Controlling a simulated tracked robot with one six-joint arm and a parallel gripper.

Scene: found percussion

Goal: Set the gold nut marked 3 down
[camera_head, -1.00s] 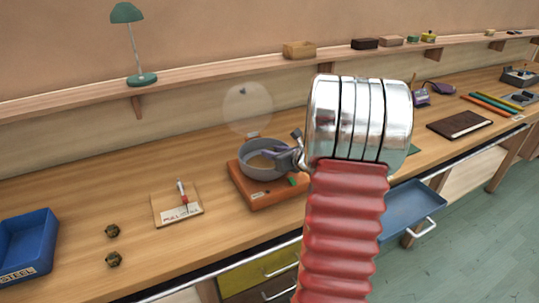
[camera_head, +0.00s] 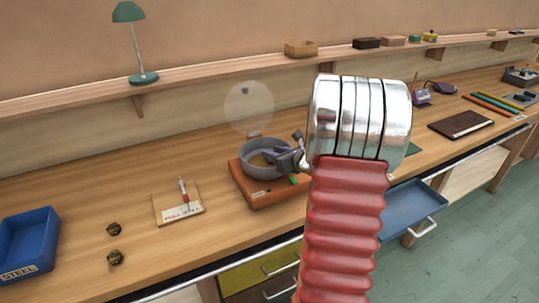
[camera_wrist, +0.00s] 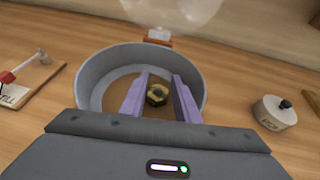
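A gold nut (camera_wrist: 157,95) lies inside the round grey pan (camera_wrist: 90,88) in the wrist view; I cannot read a number on it. My gripper (camera_wrist: 160,75) has its two purple fingers apart, one on each side of the nut, with a gap visible at the right finger. The nut looks to rest on the pan's tan floor. In the head view, the pan (camera_head: 246,165) sits on an orange-brown base (camera_head: 262,199), with my gripper (camera_head: 268,156) over and in it. The nut is hidden there.
Two dark gold nuts (camera_head: 114,229) stand at the left, near a blue STEEL tray (camera_head: 38,238). A round white weight-like object (camera_wrist: 275,112) stands right of the pan. A translucent disc (camera_head: 249,107) rises behind it.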

